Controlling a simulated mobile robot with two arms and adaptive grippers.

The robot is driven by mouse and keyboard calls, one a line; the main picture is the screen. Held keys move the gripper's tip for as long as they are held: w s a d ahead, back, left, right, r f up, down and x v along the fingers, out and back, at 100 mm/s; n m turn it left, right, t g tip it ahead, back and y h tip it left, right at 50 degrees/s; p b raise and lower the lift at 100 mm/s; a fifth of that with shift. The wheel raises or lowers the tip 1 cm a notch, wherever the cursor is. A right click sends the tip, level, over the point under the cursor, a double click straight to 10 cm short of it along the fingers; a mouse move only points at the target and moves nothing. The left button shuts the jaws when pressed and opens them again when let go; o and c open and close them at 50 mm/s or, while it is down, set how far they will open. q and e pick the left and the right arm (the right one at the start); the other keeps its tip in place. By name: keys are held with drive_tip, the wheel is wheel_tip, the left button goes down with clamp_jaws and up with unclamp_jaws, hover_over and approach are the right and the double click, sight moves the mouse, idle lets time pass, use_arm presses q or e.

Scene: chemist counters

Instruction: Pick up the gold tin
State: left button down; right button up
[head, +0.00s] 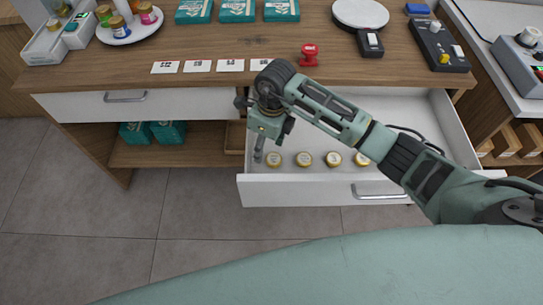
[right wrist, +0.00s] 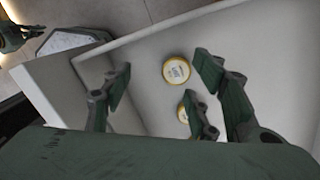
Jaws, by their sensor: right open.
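Several round gold tins with pale labelled lids stand in a row inside the open white drawer (head: 300,188), near its front wall. The leftmost gold tin (head: 273,159) is just right of my right gripper (head: 259,154), which points down into the drawer's left end. In the right wrist view my right gripper (right wrist: 163,88) is open and empty. One gold tin (right wrist: 176,71) shows beyond the gap between its fingers, and a second tin (right wrist: 183,113) is partly hidden by a finger. My left gripper does not show in the head view.
The wooden counter (head: 200,48) is above the drawer, with white cards, a red stamp (head: 310,54), teal boxes and a round tray (head: 128,30) of jars. A closed drawer (head: 150,104) is to the left, with a shelf of teal boxes below. The floor in front is clear.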

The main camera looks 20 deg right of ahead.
sight(273, 160)
drive_tip(key=d, duration=0.1)
drive_tip(key=w+d+f+h, duration=0.1)
drive_tip(key=d, duration=0.1)
drive_tip(key=shift+f, duration=0.15)
drive_tip(key=f, duration=0.4)
drive_tip(key=f+p, duration=0.1)
drive_tip(key=f, duration=0.1)
drive_tip(key=shift+s+a+f, duration=0.1)
drive_tip(key=shift+s+a, duration=0.2)
drive_tip(key=shift+s, duration=0.05)
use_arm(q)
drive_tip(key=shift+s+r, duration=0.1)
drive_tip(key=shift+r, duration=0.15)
use_arm(e)
drive_tip(key=shift+f, duration=0.5)
drive_tip(key=c, duration=1.1)
